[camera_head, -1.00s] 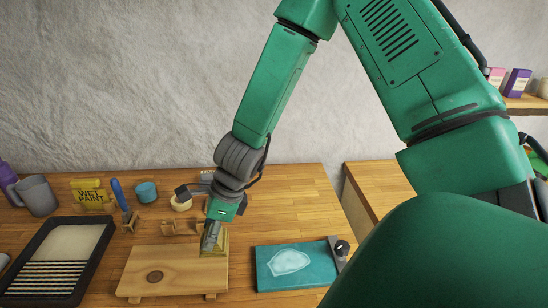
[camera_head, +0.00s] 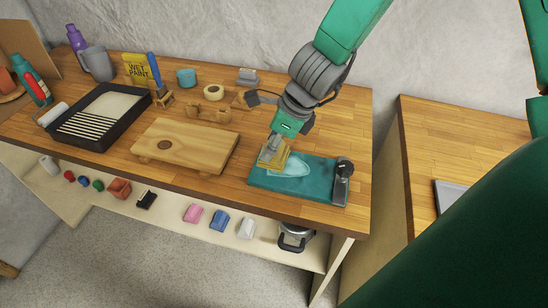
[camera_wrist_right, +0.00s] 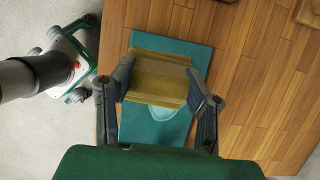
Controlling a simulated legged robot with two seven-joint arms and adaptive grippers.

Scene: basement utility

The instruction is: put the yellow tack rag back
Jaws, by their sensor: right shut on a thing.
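My right gripper (camera_head: 273,152) is shut on the yellow tack rag (camera_head: 280,157), a folded yellow block. In the right wrist view the rag (camera_wrist_right: 158,72) sits between the two fingers of the gripper (camera_wrist_right: 165,90). The rag is over the left part of a teal mat (camera_head: 315,190) with a pale outlined patch (camera_head: 290,168). I cannot tell whether the rag touches the mat. The teal mat (camera_wrist_right: 150,128) also shows below the rag in the wrist view. My left gripper is not in view.
A wooden board (camera_head: 190,140) lies left of the mat. A dark clamp-like holder (camera_head: 343,185) stands at the mat's right end. A paint tray (camera_head: 100,112), a yellow sign (camera_head: 137,70), a tape roll (camera_head: 213,92) and small wooden stands (camera_head: 208,112) occupy the bench. A lower shelf holds several small items.

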